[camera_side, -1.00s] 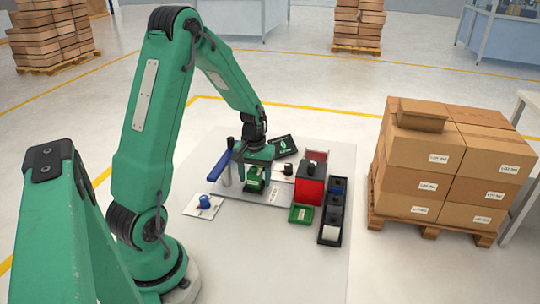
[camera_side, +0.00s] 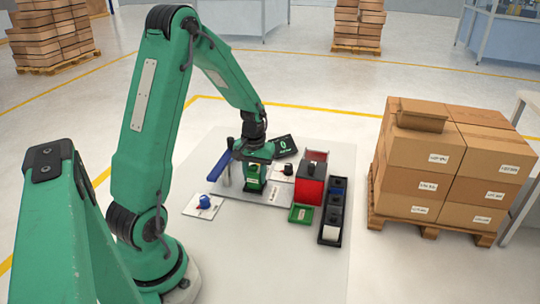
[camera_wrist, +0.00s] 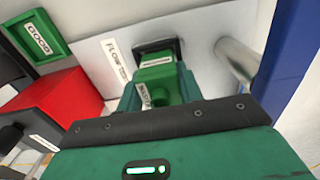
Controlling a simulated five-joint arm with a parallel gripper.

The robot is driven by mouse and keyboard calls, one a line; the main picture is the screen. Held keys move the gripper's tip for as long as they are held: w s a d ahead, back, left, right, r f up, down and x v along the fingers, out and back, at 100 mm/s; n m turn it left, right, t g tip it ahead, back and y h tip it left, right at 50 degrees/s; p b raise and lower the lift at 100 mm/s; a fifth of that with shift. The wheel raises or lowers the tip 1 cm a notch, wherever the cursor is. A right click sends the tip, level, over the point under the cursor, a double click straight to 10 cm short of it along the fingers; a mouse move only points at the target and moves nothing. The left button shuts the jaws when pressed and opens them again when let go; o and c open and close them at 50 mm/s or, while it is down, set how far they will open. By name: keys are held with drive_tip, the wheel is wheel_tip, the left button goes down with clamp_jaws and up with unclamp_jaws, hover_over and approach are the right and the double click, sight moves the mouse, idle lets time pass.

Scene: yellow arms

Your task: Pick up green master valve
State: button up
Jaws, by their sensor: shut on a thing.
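The green master valve (camera_side: 253,184) is at my gripper, above the grey plate (camera_side: 228,187) in the side view. In the wrist view the valve (camera_wrist: 157,72) is a green block with white labels, between my gripper's green fingers. A black socket (camera_wrist: 150,46) shows at its far end; I cannot tell whether the valve is seated in it or just clear. My gripper (camera_side: 253,178) points down and is shut on the valve. The fingers and gripper body hide part of the valve.
A blue bar (camera_side: 219,166) stands close left of my gripper. A red box (camera_side: 310,187), a green tray (camera_side: 301,214) marked GOOD and a black compartment tray (camera_side: 331,234) are to the right. A white card with a blue knob (camera_side: 204,201) lies front left.

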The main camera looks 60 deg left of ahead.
sight(256, 170)
drive_tip(key=shift+r, duration=0.45)
drive_tip(key=r, duration=0.1)
drive_tip(key=d+r, duration=0.1)
drive_tip(key=r, duration=0.1)
drive_tip(key=d+r, duration=0.6)
drive_tip(key=d, duration=0.4)
drive_tip(key=shift+d+r, duration=0.2)
drive_tip(key=shift+d, duration=0.15)
drive_tip(key=shift+s+r, duration=0.1)
